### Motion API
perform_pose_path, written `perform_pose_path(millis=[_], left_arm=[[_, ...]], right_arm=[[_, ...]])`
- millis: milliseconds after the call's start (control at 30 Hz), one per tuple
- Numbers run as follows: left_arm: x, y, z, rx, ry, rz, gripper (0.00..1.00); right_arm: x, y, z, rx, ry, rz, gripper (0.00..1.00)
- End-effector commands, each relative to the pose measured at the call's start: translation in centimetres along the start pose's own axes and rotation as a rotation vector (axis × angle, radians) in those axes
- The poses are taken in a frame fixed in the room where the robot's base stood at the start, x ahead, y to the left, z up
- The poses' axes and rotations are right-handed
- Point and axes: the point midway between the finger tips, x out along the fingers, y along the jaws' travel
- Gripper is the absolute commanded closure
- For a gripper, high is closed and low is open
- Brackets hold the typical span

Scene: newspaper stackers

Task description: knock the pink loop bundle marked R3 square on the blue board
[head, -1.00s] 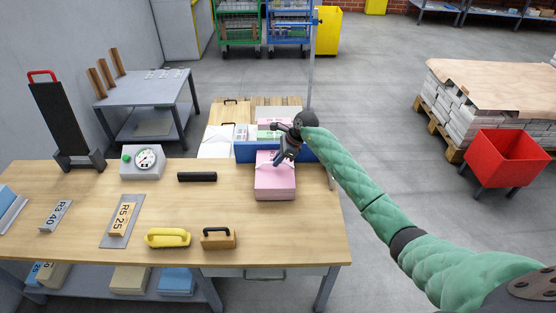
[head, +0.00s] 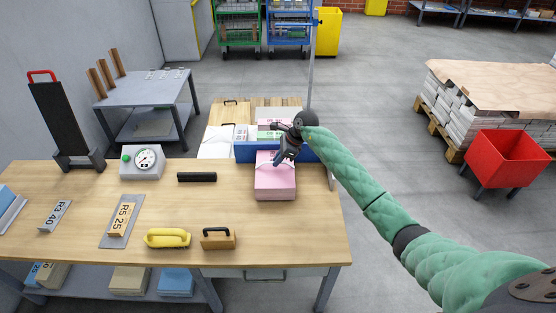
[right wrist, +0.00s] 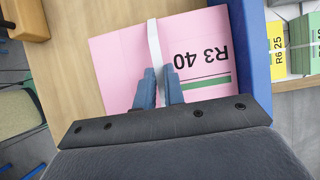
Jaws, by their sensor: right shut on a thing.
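The pink bundle (head: 275,187) marked R3 40 is at the table's back right edge, in front of the blue board (head: 243,153). In the right wrist view the pink bundle (right wrist: 120,55) has a white loop (right wrist: 154,45) across its top. Its marked end is right beside the blue board (right wrist: 253,50); I cannot tell whether they touch all along. My right gripper (head: 278,162) is over the bundle. In the right wrist view its blue fingers (right wrist: 158,88) are shut on the white loop. My left gripper is not in view.
A black bar (head: 197,177), a yellow-handled tool (head: 168,238) and a wooden block with a handle (head: 219,239) lie left of the bundle. A dial scale (head: 143,162) stands further left. Other bundles (head: 271,125) lie beyond the board. The table's front right is clear.

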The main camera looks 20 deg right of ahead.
Motion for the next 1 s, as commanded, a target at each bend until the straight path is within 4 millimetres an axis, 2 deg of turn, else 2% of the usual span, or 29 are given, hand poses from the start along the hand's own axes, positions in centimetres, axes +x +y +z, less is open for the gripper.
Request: perform_pose_path(millis=[533, 1000], left_arm=[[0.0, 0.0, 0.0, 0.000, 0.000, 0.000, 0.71], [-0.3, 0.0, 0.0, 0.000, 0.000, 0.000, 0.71]], right_arm=[[-0.4, -0.2, 0.2, -0.001, -0.003, -0.008, 1.00], [-0.3, 1.6, 0.1, -0.001, -0.002, -0.005, 1.00]])
